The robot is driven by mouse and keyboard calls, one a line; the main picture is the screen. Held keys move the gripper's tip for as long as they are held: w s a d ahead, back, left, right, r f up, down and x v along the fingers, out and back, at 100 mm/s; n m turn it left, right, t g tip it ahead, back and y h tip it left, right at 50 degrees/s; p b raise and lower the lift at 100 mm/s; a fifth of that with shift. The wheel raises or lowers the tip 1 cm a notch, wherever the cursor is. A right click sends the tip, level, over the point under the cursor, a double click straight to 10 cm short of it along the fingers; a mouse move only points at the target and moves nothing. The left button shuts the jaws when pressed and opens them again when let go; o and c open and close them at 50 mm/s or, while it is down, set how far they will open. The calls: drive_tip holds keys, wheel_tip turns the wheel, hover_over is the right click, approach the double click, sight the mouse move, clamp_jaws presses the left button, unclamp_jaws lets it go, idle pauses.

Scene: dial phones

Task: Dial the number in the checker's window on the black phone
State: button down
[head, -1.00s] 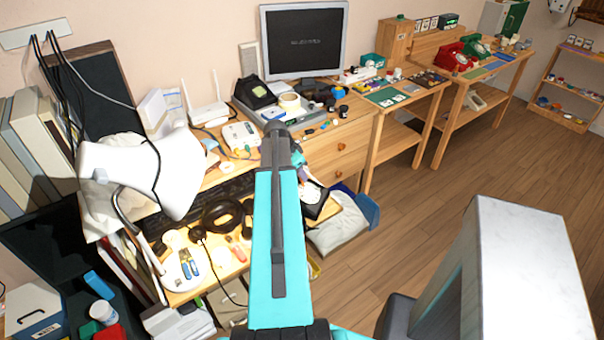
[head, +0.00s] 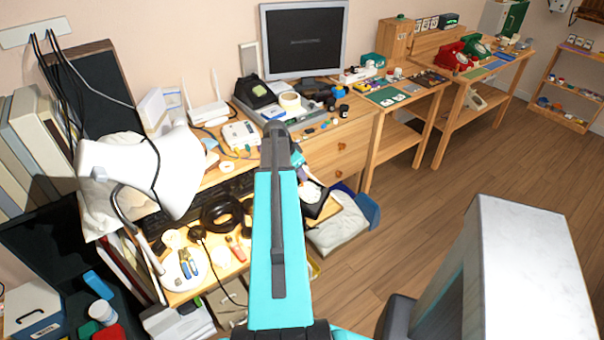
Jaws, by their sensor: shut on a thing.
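A black phone (head: 256,92) stands on the desk, left of the monitor and in front of it. It is small in the head view, and its digits are too small to read. A small dark box with a green lit display (head: 448,20) stands on the far shelf; I cannot read it or tell whether it is the checker. My teal arm rises through the middle of the view. Its upper link hides most of what lies beyond it. My gripper's jaws are not visible, nor is anything in them.
A monitor (head: 304,40), a white router (head: 208,113) and a pale phone (head: 241,134) stand on the desk (head: 345,125). A white lamp (head: 150,170) is at the left. Red (head: 452,56) and green (head: 476,46) phones stand farther right.

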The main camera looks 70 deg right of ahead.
drive_tip(key=shift+w+f, duration=0.1)
drive_tip(key=shift+f, duration=0.1)
drive_tip(key=shift+d, duration=0.1)
idle(0.5)
drive_tip(key=shift+d, duration=0.5)
drive_tip(key=shift+s+d+f+b, duration=0.1)
drive_tip(key=shift+s+d+b, duration=0.1)
drive_tip(key=shift+b, duration=0.1)
drive_tip(key=shift+s+d+f, duration=0.1)
drive_tip(key=shift+s+d, duration=0.15)
drive_tip(key=shift+d, duration=0.1)
idle(0.5)
